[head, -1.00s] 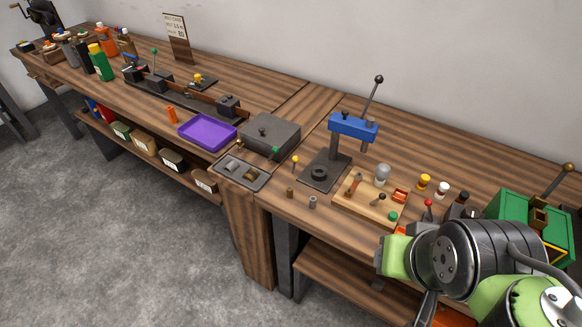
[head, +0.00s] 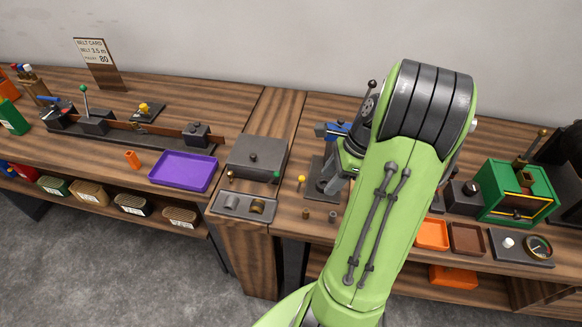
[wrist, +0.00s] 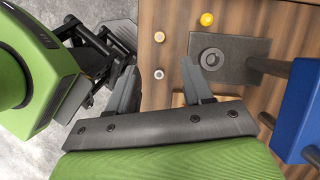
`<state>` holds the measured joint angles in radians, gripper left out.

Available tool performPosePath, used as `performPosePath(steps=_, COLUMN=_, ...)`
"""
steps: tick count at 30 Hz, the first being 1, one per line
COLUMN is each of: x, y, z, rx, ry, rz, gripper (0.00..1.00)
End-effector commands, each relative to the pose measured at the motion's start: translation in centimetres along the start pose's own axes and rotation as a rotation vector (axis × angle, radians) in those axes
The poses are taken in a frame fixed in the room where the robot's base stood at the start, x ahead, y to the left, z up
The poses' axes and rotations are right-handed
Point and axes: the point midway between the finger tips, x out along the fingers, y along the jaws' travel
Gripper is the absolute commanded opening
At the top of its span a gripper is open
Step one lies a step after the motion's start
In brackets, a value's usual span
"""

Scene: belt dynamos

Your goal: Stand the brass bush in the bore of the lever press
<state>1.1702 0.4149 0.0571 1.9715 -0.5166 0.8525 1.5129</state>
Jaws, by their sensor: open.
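The brass bush (head: 306,213) stands upright on the bench left of a grey steel bush (head: 332,216). In the wrist view the brass bush (wrist: 159,36) is beyond my fingertips, and the grey bush (wrist: 159,74) shows between them. My gripper (wrist: 160,70) is open and empty; its height above the bench is unclear. The lever press has a blue head (wrist: 297,108) and a dark base (wrist: 237,50) with a round bore ring (wrist: 211,59), right of my fingers. In the head view my arm partly hides the press (head: 332,130).
A yellow-topped pin (head: 301,180) stands near the press base. Left are a grey two-hole block (head: 244,205), a grey box (head: 256,157) and a purple tray (head: 184,171). Right are an orange tray (head: 432,234) and a green machine (head: 515,190). The wooden board is mostly hidden by my arm.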

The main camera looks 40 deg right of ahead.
Motion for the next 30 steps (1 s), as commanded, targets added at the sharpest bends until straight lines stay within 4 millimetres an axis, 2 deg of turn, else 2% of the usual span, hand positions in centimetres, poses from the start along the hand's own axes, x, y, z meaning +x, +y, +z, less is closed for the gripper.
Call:
performPosePath(steps=5, x=1.7, y=0.0, z=-0.3, rx=0.019, ry=-0.007, rz=0.002, gripper=0.5)
performPosePath(steps=21, x=13.8, y=0.1, z=-0.2, rx=0.014, ry=-0.005, rz=0.005, gripper=0.5)
performPosePath(steps=25, x=15.4, y=0.0, z=-0.2, rx=0.015, ry=-0.004, rz=0.002, gripper=0.5)
performPosePath(steps=30, x=15.9, y=0.0, z=-0.2, rx=0.015, ry=-0.003, rz=-0.001, gripper=0.5)
